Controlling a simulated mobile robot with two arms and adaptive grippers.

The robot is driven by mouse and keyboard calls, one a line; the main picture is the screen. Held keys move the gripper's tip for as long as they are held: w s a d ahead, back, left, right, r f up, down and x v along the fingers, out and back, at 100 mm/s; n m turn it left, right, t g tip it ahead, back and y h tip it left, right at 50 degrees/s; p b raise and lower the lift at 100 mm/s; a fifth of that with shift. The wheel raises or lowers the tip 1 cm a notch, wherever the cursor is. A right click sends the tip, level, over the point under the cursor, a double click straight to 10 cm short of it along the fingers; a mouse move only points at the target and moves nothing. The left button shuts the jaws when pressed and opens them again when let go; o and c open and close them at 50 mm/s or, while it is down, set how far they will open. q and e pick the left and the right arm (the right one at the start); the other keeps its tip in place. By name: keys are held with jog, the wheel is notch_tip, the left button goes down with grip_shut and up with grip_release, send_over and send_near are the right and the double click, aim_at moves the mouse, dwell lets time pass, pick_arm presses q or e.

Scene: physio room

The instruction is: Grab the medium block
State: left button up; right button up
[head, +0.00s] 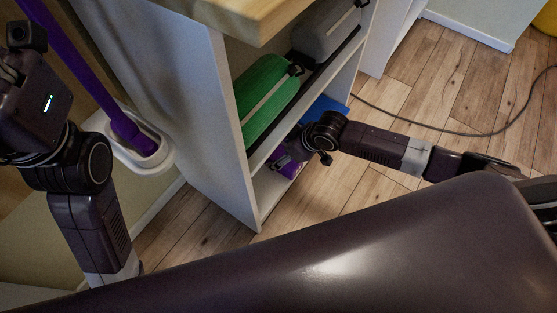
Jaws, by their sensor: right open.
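My right gripper (284,160) reaches into the lower compartment of the white shelf unit and is open. A purple thing (291,168), perhaps a block, lies on the low shelf right by its fingers; the gripper partly hides it. A blue thing (328,104), also perhaps a block, shows behind my right wrist. I cannot tell which of them is the medium block, nor whether the fingers touch the purple one. My left arm is raised at the left edge, with its fingers out of view.
The upper shelf holds a green roll (268,98) and a grey roll (325,30). A wooden top (235,12) overhangs the shelf unit (215,130). A purple pole on a white base (160,158) stands at left. A cable (455,132) crosses the otherwise open floor at right.

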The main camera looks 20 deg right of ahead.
jog(key=shift+b+x, duration=0.55)
jog(key=shift+x, duration=0.6)
jog(key=shift+f+p, duration=0.2)
jog(key=shift+p, duration=0.15)
jog(key=c, duration=1.3)
